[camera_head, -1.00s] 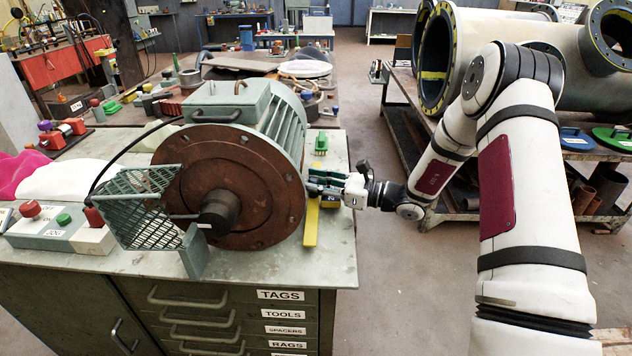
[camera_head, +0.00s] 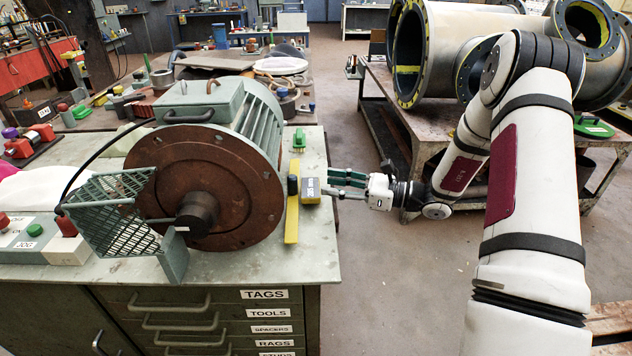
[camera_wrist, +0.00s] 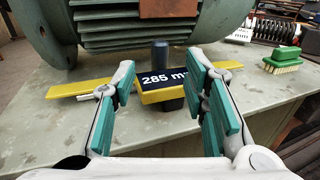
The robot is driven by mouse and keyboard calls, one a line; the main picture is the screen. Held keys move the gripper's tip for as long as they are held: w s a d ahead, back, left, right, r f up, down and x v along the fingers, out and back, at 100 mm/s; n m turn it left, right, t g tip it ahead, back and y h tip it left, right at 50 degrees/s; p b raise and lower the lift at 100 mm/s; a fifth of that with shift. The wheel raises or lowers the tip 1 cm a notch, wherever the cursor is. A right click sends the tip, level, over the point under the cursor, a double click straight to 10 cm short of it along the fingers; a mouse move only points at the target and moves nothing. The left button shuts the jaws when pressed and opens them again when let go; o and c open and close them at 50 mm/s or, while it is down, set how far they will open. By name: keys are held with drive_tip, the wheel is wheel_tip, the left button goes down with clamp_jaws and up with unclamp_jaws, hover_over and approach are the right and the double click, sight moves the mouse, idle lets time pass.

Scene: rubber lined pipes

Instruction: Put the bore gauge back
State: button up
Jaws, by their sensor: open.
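The bore gauge is a flat yellow bar (camera_head: 291,222) with a black upright grip (camera_head: 293,185) and a yellow-edged block with a dark label (camera_head: 311,191). It lies on the bench top, right of the motor's brown flange. In the wrist view the label (camera_wrist: 163,80) reads "285 m", its end cut off by a finger. My gripper (camera_head: 333,184) is open and empty, just right of the block. In the wrist view its teal-padded fingers (camera_wrist: 167,82) stand apart, with the block framed between their tips. The bar's middle is hidden there behind the block and fingers.
The motor (camera_head: 215,170) stands close to the gauge's left. A green-backed brush (camera_head: 299,140) sits behind it; it also shows in the wrist view (camera_wrist: 283,61). The bench's right edge runs below my gripper. A pipe table (camera_head: 450,155) stands beyond the aisle.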

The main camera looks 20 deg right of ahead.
drive_tip(key=s+a+r+n+g+h, duration=0.2)
drive_tip(key=s+a+r+n+g, duration=0.4)
drive_tip(key=s, duration=0.3)
drive_tip(key=s+a+r+n+g+h, duration=0.2)
drive_tip(key=s+a+r+n+g, duration=0.4)
drive_tip(key=s+n, duration=0.25)
drive_tip(key=s+d+r+n+t+h, duration=0.1)
drive_tip(key=s+d+n+t+h, duration=0.1)
drive_tip(key=s+n+h, duration=0.3)
drive_tip(key=s+d+r+n+t+h, duration=0.2)
drive_tip(key=s+n+h, duration=0.3)
drive_tip(key=s, duration=0.8)
drive_tip(key=shift+d+n+t, duration=0.3)
drive_tip(key=shift+d+n, duration=0.05)
drive_tip(key=shift+r, duration=0.2)
